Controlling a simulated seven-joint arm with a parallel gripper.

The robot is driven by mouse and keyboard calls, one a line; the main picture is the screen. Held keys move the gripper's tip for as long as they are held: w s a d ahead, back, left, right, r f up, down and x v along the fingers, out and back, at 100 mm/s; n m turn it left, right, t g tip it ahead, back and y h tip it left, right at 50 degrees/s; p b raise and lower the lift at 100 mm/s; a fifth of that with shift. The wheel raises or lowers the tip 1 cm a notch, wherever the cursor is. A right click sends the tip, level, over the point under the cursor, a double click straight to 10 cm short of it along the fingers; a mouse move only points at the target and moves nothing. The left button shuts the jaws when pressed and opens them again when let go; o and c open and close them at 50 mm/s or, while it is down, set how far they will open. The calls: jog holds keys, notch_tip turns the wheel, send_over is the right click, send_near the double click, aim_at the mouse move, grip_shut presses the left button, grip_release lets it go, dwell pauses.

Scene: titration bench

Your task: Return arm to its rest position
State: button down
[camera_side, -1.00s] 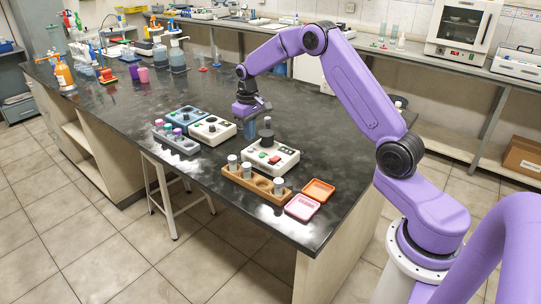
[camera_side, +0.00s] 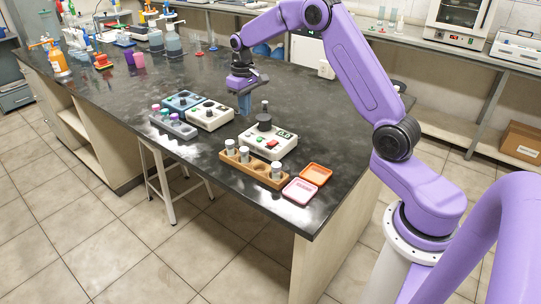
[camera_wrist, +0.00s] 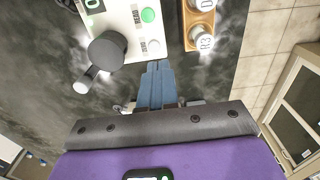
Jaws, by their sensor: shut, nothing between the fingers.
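My gripper (camera_side: 244,104) hangs fingers-down above the bench (camera_side: 318,205), clear of everything on it. Its blue fingers are together and empty; in the wrist view (camera_wrist: 157,68) the closed tips show beside a white device. This white device (camera_side: 284,149) has a display, buttons and a round dark part (camera_side: 264,122) with a slim upright grey piece on it. In the side view the fingers appear just left of and behind that piece. My arm reaches out over the bench from the right.
A wooden rack (camera_side: 247,170) with several vials stands in front of the device, with an orange tray (camera_side: 316,174) and a pink tray (camera_side: 299,191) to its right. A second white device (camera_side: 209,116), a blue device (camera_side: 182,101) and a grey rack (camera_side: 172,126) stand left. Bottles fill the far left.

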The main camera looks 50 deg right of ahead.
jog(key=s+a+r+n, duration=0.3)
jog(key=s+a, duration=0.5)
jog(key=s+a+r+n, duration=0.3)
jog(key=s+a, duration=0.5)
jog(key=a, duration=0.1)
jog(key=s+d+f+n, duration=0.1)
jog(key=s+n, duration=0.5)
jog(key=s, duration=1.9)
jog(key=shift+d, duration=0.25)
jog(key=shift+w, duration=0.1)
